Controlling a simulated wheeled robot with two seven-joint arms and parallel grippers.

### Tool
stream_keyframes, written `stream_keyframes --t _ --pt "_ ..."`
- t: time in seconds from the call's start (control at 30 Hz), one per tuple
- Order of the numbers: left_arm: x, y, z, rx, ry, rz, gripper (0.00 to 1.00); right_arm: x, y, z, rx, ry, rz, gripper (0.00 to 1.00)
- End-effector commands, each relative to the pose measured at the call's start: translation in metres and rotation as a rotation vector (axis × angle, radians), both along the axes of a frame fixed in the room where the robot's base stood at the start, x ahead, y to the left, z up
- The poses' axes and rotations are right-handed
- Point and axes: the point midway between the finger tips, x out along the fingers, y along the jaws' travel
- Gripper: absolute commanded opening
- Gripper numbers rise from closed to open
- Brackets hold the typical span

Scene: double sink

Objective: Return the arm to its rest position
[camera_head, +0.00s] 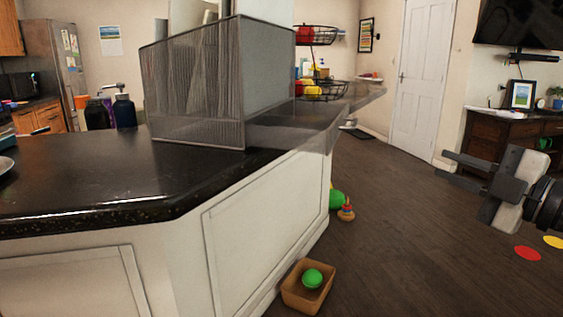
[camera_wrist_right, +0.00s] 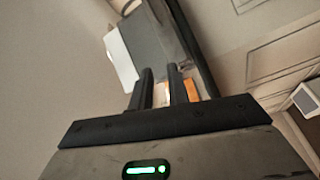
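My right gripper (camera_head: 444,165) is at the right side of the head view, held in the air over the dark wood floor. Its two dark fingers point left and are apart, with nothing between them. In the right wrist view the fingers of the right gripper (camera_wrist_right: 160,72) also stand apart and empty, with a blurred wall and an orange patch beyond. My left arm and gripper are not in view.
A counter (camera_head: 100,185) with a dark top fills the left, with a grey mesh bin (camera_head: 195,95) on it. A box (camera_head: 290,295) holding a green ball (camera_head: 312,278) lies on the floor. The floor (camera_head: 400,230) between counter and right gripper is mostly clear.

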Motion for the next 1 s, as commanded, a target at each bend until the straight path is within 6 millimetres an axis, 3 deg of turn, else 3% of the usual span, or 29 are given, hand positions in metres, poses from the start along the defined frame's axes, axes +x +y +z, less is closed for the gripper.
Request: stream_keyframes --t 0.27,0.37,0.5,0.6,0.7,0.8,0.9,1.0 --pt "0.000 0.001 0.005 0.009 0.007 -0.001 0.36 0.000 0.022 -0.107 0.189 0.281 -0.060 0.17" --pt "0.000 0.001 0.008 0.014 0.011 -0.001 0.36 -0.013 0.037 -0.165 0.300 0.435 -0.109 0.17" --pt "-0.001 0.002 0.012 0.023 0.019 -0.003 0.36 -0.059 0.068 -0.255 0.509 0.691 -0.226 0.17" --pt "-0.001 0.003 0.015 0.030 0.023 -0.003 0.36 -0.103 0.090 -0.305 0.663 0.852 -0.335 0.17" --pt "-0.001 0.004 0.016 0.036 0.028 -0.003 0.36 -0.146 0.109 -0.338 0.797 0.974 -0.444 0.17" --pt "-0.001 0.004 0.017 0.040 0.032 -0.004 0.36 -0.179 0.121 -0.356 0.895 1.049 -0.532 0.17" --pt "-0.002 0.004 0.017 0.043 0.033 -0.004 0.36 -0.197 0.128 -0.364 0.952 1.086 -0.586 0.17" --pt "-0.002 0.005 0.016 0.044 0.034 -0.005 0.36 -0.203 0.130 -0.367 0.973 1.098 -0.607 0.17"
